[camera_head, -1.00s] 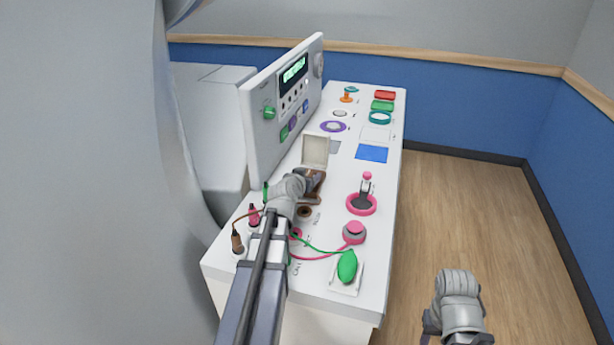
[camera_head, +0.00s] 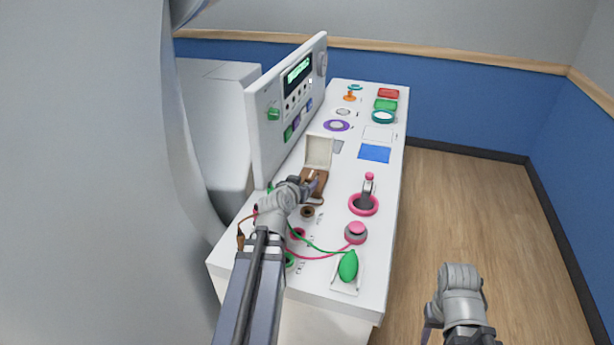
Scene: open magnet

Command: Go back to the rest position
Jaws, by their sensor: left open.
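My left gripper (camera_head: 311,184) is over the white console table, close to a brown block (camera_head: 314,190) beside an open beige lid (camera_head: 318,151). It is open; I cannot tell whether it touches the block. My right arm's wrist (camera_head: 460,294) shows over the floor at the lower right, apart from the table. The fingertips of my right gripper are hidden.
Open wooden floor (camera_head: 470,210) lies to the right.

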